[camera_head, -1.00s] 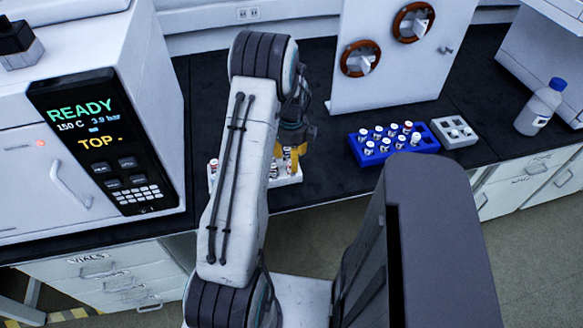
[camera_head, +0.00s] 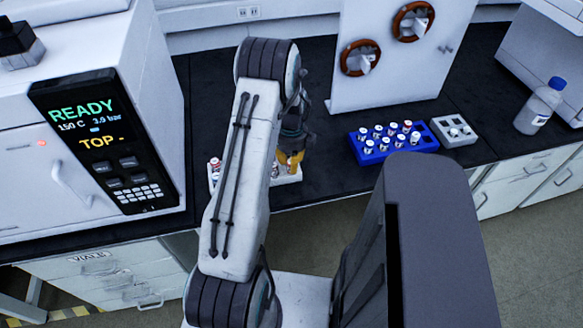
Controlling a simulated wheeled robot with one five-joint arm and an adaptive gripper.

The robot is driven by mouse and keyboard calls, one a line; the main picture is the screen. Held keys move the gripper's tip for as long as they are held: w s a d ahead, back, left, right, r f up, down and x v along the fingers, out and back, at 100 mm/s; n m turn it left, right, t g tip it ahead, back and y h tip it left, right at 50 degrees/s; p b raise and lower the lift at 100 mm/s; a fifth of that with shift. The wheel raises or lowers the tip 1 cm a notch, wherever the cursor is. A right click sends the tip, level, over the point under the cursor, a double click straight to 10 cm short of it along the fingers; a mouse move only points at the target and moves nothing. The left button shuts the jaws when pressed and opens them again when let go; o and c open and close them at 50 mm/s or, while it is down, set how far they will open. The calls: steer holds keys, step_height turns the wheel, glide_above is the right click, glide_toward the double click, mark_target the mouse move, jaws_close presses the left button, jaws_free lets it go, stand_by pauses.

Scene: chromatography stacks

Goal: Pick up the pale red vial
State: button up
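My gripper (camera_head: 290,158), with yellow fingers, points down over the white rack (camera_head: 290,181) on the black bench. The fingers are at the height of the vial tops there, and I cannot tell whether they touch or hold a vial. My arm hides the middle of this rack. A vial with a reddish cap (camera_head: 214,163) stands at its left end, and parts of other vials show near the fingers. Which one is the pale red vial is too small to tell. A blue rack (camera_head: 372,160) to the right holds several white-labelled vials, some with reddish caps.
A small grey block (camera_head: 464,138) with pale tops in it stands right of the blue rack. A blue-capped bottle (camera_head: 538,108) stands at right. The instrument with a READY display (camera_head: 95,130) is at left.

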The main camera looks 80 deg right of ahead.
jaws_close()
steer(key=shift+r, duration=0.15)
